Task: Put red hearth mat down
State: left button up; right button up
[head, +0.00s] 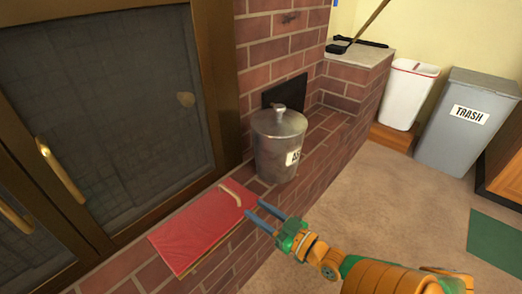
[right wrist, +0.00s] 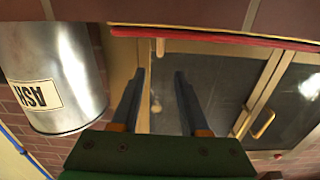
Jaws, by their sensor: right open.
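The red hearth mat (head: 196,232) lies flat on the brick hearth (head: 128,284) in front of the glass doors, in the head view. A beige strip (head: 231,192) lies across its far right end. My right gripper (head: 256,211) is open and empty, its fingertips by the mat's right front corner; whether they touch it I cannot tell. In the right wrist view the mat shows as a thin red edge (right wrist: 235,38) across the top, beyond the spread fingers of the right gripper (right wrist: 160,74). My left gripper is in neither view.
A metal ash can (head: 279,150) stands on the hearth just behind the mat; it also shows in the right wrist view (right wrist: 50,75). Brass-handled fireplace doors (head: 110,120) border the mat. A white bin (head: 405,95) and grey trash bin (head: 463,135) stand at right. Open carpet (head: 375,205) lies between.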

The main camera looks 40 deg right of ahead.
jog(key=a+r+n+g, duration=0.1)
jog(key=a+r, duration=0.2)
jog(key=a, duration=0.6)
jog(key=w+a+r+n+g+y, duration=0.1)
jog(key=a+r+g, duration=0.1)
jog(key=a, duration=0.7)
jog(key=shift+a+r+y, duration=0.25)
jog(key=shift+r+y, duration=0.05)
jog(key=shift+r, duration=0.2)
